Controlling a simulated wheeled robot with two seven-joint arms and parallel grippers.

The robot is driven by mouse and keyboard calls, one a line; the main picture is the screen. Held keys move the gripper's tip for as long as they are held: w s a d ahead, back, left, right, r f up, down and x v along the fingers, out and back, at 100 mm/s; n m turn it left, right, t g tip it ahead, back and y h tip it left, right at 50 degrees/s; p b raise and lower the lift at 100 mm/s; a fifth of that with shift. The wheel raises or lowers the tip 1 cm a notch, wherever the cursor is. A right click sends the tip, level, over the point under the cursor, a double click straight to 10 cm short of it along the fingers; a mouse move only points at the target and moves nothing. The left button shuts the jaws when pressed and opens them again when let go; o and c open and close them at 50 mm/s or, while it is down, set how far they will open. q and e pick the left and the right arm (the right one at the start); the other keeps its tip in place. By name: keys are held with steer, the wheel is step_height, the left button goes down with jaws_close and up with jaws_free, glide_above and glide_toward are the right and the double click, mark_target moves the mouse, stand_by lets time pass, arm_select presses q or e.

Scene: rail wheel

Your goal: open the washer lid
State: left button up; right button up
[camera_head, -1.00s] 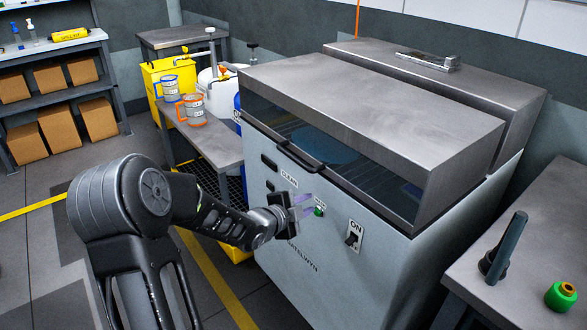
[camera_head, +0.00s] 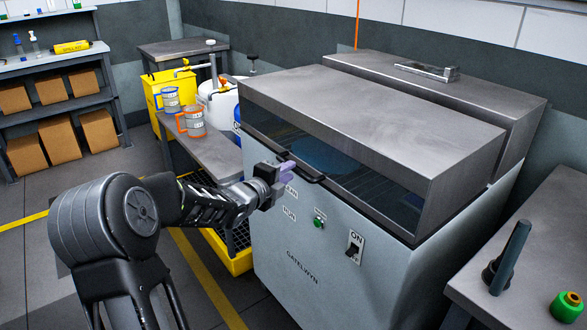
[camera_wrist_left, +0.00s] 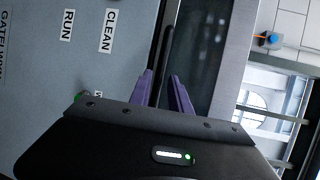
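The washer (camera_head: 320,235) is a pale grey cabinet with a closed lid (camera_head: 370,105), a metal top over a dark glass front. A dark bar handle (camera_head: 312,179) runs along the lid's lower front edge. My left gripper (camera_head: 289,167) is at the handle's left part and hides some of it. In the left wrist view, its two purple fingers (camera_wrist_left: 162,82) stand apart with the handle bar (camera_wrist_left: 166,50) lined up between them. I cannot tell whether they touch it. My right gripper is not in view.
A green button (camera_head: 319,223) and an ON switch (camera_head: 354,248) are on the washer front. A side bench (camera_head: 215,150) with two mugs stands left. A right-hand table (camera_head: 535,225) holds a dark rod tool and a green-topped item.

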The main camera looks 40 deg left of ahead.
arm_select(q)
steer(key=shift+x, duration=1.95)
jaws_close()
